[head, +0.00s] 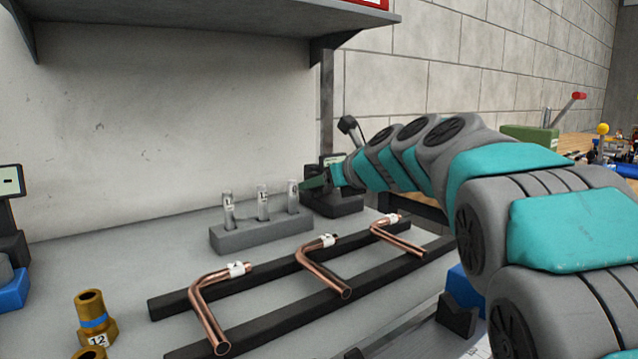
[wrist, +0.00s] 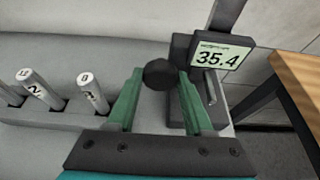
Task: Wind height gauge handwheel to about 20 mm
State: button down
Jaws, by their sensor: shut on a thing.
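The height gauge (wrist: 190,102) stands on the bench in the wrist view, with a dark column and a display (wrist: 216,57) that reads 35.4. Its round black handwheel (wrist: 160,74) sits between the two green fingers of my gripper (wrist: 158,82), which is shut on it. In the head view my gripper (head: 318,182) reaches the height gauge (head: 335,200) at the back of the bench. There the arm and fingers hide the handwheel, and the display is too small to read.
A grey block (head: 262,232) with several labelled pins stands left of the gauge. Bent copper tubes (head: 318,268) lie on black rails in front. Brass fittings (head: 94,316) stand at the front left. A shelf (head: 200,18) overhangs the back. A wooden table (wrist: 298,75) is at the right.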

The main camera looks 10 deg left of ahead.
jog(key=n, duration=0.1)
jog(key=n+t+h, duration=0.1)
jog(key=shift+s+a+n, duration=0.15)
jog(key=shift+n, duration=0.15)
jog(key=shift+f+n+t+h+b, duration=0.2)
jog(key=shift+n+t+h+b, duration=0.15)
jog(key=shift+n+t, duration=0.4)
jog(key=n+t+b, duration=0.1)
jog(key=n, duration=0.1)
jog(key=shift+f+n+h+b, duration=0.1)
jog(key=shift+n+h+b, duration=0.2)
jog(key=shift+n+h, duration=0.05)
jog(key=shift+n+t+b, duration=0.65)
jog(key=shift+n+b, duration=0.15)
jog(key=shift+c, duration=1.5)
grip_release()
